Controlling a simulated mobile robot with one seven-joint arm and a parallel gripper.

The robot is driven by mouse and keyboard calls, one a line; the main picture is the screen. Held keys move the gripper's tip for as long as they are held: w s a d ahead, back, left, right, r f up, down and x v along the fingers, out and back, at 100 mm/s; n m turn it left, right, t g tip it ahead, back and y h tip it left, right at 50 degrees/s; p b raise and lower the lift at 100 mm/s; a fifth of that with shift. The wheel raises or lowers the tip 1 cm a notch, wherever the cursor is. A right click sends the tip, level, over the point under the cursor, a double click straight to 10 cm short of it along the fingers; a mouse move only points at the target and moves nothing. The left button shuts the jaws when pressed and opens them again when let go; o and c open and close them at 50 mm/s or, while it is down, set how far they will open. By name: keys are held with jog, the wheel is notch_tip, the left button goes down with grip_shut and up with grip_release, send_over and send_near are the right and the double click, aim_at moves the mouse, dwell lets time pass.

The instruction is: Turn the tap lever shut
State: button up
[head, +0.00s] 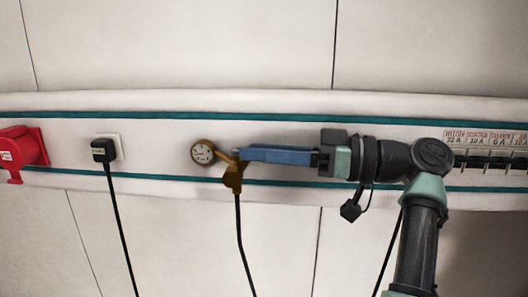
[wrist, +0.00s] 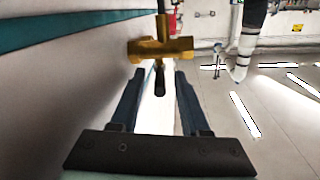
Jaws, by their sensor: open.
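In the wrist view, the brass tap body (wrist: 160,48) lies just ahead of my fingertips. A short dark piece (wrist: 159,76) extends from it into the gap between the fingers; it looks like the lever, but I cannot be sure. My gripper (head: 238,153) reaches in from the right, its blue fingers along the wall. It is open in the wrist view (wrist: 159,88), with a finger on either side of the dark piece. I cannot tell whether they touch it.
A black plug (head: 103,150) with a cable is in a white wall socket to the left. A red socket (head: 22,150) is at the far left. A labelled row of breakers (head: 490,162) is at the right. The wall runs close along the left in the wrist view.

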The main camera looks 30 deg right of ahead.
jog(key=b+v, duration=0.3)
jog(key=v, duration=0.4)
jog(key=shift+s+d, duration=0.15)
jog(key=shift+s, duration=0.05)
